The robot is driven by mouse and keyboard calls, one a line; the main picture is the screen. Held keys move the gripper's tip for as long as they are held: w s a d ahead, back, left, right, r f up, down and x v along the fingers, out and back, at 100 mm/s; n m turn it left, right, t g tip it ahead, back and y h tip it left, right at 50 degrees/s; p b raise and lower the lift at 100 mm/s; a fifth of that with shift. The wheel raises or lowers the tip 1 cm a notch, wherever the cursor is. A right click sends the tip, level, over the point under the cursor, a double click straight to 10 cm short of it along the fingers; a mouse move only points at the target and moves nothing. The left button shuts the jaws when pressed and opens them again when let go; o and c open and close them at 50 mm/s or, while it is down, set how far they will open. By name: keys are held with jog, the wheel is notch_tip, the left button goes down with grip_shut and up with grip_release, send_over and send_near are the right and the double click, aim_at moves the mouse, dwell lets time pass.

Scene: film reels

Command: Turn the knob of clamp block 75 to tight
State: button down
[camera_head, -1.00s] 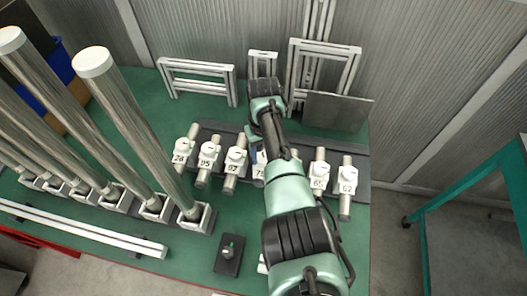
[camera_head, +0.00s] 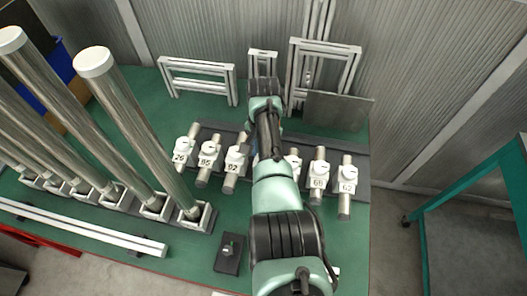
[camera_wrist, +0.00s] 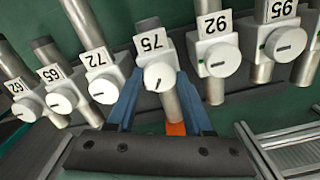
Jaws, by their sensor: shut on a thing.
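Clamp block 75 (camera_wrist: 150,43) is in the middle of the wrist view, white with a black-numbered label. Its round white knob (camera_wrist: 160,77) carries a dark pointer line, steeply slanted in this view. My gripper (camera_wrist: 161,79) has its two blue fingers on either side of the knob and is shut on it. The finger contact is partly hidden by the knob. In the head view my arm covers block 75 and the gripper.
Clamp block 72 (camera_wrist: 103,65) and block 92 (camera_wrist: 212,35) stand close on either side of block 75. Further numbered blocks continue the row. Tall metal tubes (camera_head: 120,110) rise at the left of the green bench. Grey frames (camera_head: 197,66) stand at the back.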

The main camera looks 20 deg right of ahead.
jog(key=m, duration=0.5)
jog(key=shift+m, duration=0.3)
jog(key=m+b, duration=0.1)
jog(key=m, duration=0.4)
jog(key=shift+r+m, duration=0.1)
jog(key=shift+m, duration=0.3)
jog(key=shift+w, duration=0.1)
jog(key=shift+c, duration=1.5)
grip_release()
notch_tip(320, 180, up, 13)
